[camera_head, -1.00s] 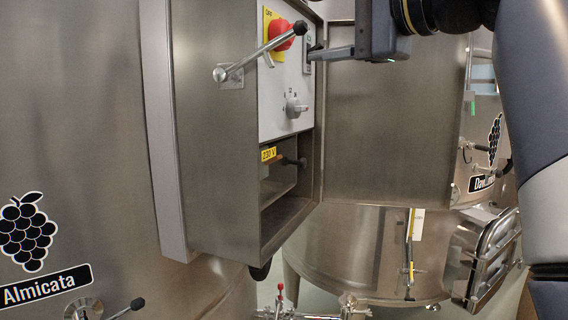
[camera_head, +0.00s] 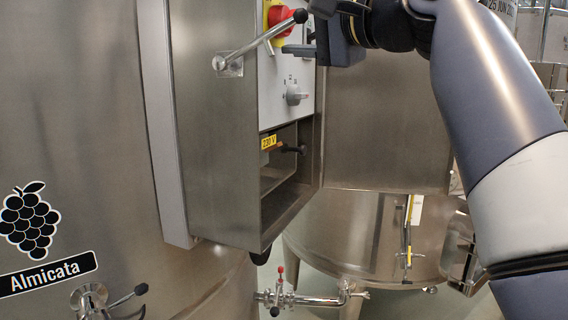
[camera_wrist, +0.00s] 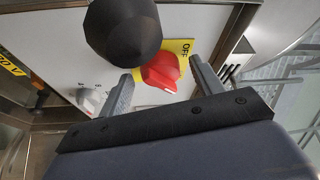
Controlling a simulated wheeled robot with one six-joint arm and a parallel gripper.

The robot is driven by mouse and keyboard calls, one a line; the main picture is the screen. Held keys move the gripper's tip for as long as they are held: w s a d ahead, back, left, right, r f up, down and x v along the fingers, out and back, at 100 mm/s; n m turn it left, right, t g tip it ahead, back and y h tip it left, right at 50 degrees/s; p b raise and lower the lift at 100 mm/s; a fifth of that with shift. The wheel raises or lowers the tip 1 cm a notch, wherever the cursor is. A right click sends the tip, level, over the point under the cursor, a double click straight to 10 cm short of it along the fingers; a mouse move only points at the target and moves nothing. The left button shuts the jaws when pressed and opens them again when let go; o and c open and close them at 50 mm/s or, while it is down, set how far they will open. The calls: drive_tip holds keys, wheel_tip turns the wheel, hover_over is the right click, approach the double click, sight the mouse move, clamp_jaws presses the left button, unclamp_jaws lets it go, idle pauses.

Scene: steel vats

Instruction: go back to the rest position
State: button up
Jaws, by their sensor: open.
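My gripper (camera_head: 298,45) is in front of the open control box on the steel vat, and its jaws are open and empty. In the wrist view, my gripper (camera_wrist: 160,85) has its two fingers spread to either side of the red switch (camera_wrist: 161,72) on its yellow OFF plate (camera_wrist: 180,50). The red switch (camera_head: 279,22) also shows in the head view, partly hidden by a lever's black ball knob (camera_head: 300,16). That knob (camera_wrist: 122,30) looms large in the wrist view. I cannot tell whether a finger touches the switch.
The lever (camera_head: 262,38) sticks out from the box's side (camera_head: 215,130). A grey knob (camera_head: 295,94) sits lower on the white panel. The steel door (camera_head: 385,140) stands open behind my arm. Pipes and a red-handled valve (camera_head: 281,270) are below.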

drive_tip(key=shift+w+d+f+n+g+y+b, duration=0.15)
drive_tip(key=shift+n+g+y+b, duration=0.6)
drive_tip(key=shift+n, duration=2.05)
drive_tip(key=shift+w+f+n+g+y+b, duration=0.2)
drive_tip(key=shift+n+y+b, duration=1.05)
drive_tip(key=shift+n, duration=1.55)
drive_tip(key=shift+w+d+f+n+g+y+b, duration=0.1)
drive_tip(key=shift+n+g+y+b, duration=0.5)
drive_tip(key=shift+n+y, duration=1.45)
drive_tip(key=shift+n+h, duration=0.75)
drive_tip(key=shift+n, duration=0.1)
